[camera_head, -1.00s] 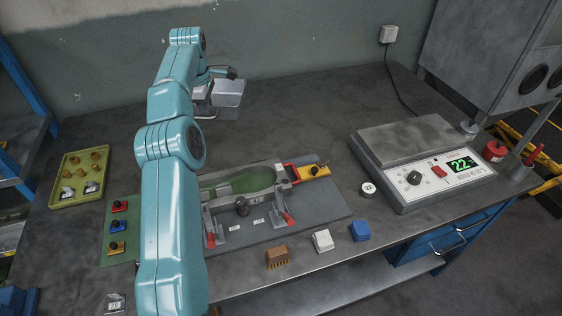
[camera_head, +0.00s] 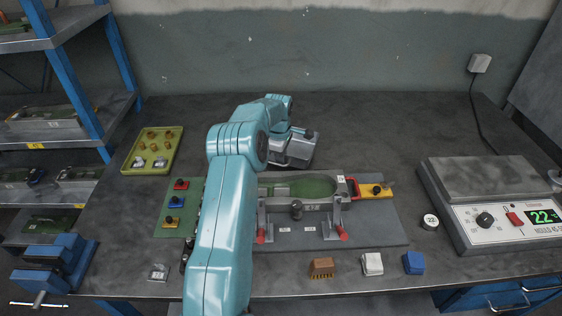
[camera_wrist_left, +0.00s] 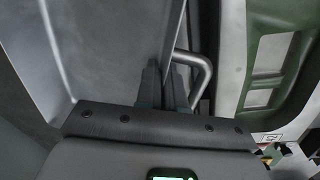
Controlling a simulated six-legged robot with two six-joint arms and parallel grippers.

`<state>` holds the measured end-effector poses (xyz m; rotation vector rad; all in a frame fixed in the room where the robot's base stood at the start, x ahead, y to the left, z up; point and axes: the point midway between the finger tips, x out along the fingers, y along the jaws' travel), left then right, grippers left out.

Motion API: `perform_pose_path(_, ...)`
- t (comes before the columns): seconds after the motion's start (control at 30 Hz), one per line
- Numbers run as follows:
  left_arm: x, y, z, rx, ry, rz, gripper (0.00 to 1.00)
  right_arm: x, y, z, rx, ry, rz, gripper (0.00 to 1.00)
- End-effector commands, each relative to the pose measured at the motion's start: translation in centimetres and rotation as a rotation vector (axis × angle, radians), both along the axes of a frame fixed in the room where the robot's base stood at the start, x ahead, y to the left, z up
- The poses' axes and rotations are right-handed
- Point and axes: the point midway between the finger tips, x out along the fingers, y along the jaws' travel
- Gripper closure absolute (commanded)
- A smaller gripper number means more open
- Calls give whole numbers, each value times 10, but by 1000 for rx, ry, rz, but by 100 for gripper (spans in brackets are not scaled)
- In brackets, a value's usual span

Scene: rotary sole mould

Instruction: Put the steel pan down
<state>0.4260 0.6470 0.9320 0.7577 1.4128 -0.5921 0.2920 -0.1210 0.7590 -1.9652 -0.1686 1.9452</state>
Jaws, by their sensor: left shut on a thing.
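The steel pan (camera_head: 292,150) is a grey metal vessel, partly hidden by my left arm in the head view. It is just behind the sole mould, over the back part of the bench; I cannot tell whether it touches the bench. My left gripper (camera_head: 304,134) is at the pan, its fingers hard to make out there. In the left wrist view the gripper (camera_wrist_left: 165,88) is shut on the pan's rim or handle area, with the pan's wall (camera_wrist_left: 90,45) on the left and a bent metal handle beside the fingers. My right gripper is not in view.
The green sole mould (camera_head: 315,188) lies on a grey plate in front of the pan. A brown brush and white and blue blocks line the front. Bench behind and right of the pan is clear.

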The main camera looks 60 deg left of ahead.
Motion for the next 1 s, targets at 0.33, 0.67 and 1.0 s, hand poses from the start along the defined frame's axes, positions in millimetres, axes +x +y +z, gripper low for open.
perform_pose_path(0.33, 0, 1, -21, 3, -2, 0, 100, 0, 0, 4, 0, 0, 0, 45)
perform_pose_path(0.67, 0, 0, -26, 0, 0, 0, 67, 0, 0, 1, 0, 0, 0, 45)
perform_pose_path(1.0, 0, 0, -18, 0, 0, 0, 67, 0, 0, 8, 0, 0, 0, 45)
